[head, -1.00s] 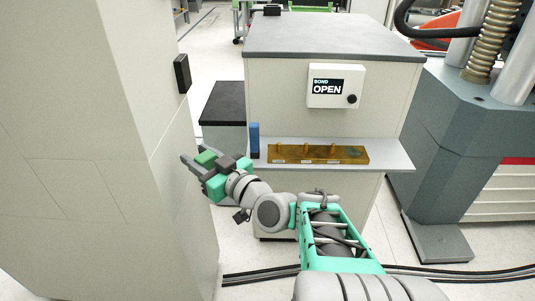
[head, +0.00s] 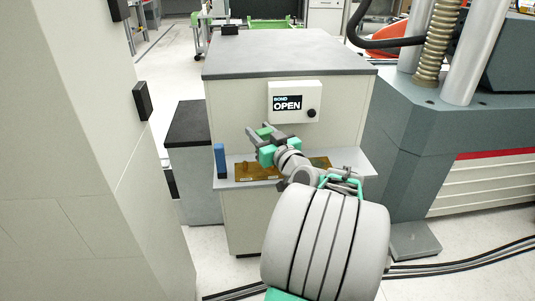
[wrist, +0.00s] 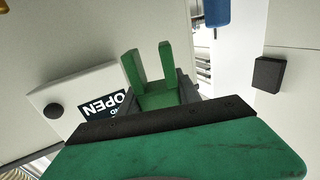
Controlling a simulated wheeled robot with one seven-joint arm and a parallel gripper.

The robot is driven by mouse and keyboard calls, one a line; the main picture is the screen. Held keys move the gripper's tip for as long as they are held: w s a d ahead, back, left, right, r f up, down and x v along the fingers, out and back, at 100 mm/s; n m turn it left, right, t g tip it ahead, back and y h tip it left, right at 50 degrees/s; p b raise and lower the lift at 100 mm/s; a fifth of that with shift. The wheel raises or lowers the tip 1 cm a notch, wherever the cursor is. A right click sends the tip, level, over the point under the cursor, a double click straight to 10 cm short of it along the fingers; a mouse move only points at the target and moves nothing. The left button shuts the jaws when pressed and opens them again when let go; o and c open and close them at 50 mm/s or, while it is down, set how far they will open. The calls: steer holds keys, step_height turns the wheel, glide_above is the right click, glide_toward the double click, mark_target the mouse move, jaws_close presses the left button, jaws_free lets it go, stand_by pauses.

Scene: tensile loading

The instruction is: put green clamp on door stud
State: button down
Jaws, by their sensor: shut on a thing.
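My gripper (head: 259,129) is shut on the green clamp (head: 264,132) and holds it above the shelf, in front of the cabinet. In the wrist view the green clamp (wrist: 156,95) sits between the dark fingers, with its two prongs pointing away from the gripper and a gap between them. No part is clearly marked as the door stud. A black block (head: 142,101) sticks out of the tall pale panel at the left, and a similar black block shows in the wrist view (wrist: 268,73). The clamp is apart from both.
The cabinet (head: 290,55) carries a white box (head: 294,88) reading OPEN, with a black knob. On its shelf (head: 229,184) are a brown board (head: 250,172), partly hidden by my arm, and a blue upright piece (head: 220,158). A grey machine (head: 410,130) stands right. Cables cross the floor.

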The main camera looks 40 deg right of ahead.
steer(key=w+d+f, duration=0.1)
steer(key=f, duration=0.1)
steer(key=d+f+b, duration=0.1)
steer(key=d+f, duration=0.1)
steer(key=w+d+f, duration=0.1)
steer(key=f, duration=0.1)
steer(key=shift+w+d, duration=0.3)
steer(key=shift+d, duration=0.05)
steer(key=shift+w+d+f+b, duration=0.15)
steer(key=shift+f+b, duration=0.5)
steer(key=shift+f, duration=0.95)
steer(key=shift+f, duration=0.1)
steer(key=shift+f+b, duration=0.15)
steer(key=shift+b, duration=0.15)
steer(key=c, duration=0.9)
jaws_free()
steer(key=shift+o, duration=0.2)
steer(key=shift+s+r+p, duration=0.2)
steer(key=shift+r+p, duration=0.1)
steer(key=shift+p, duration=0.1)
steer(key=v, duration=1.1)
steer(key=shift+s, duration=0.35)
steer(key=shift+f, duration=0.1)
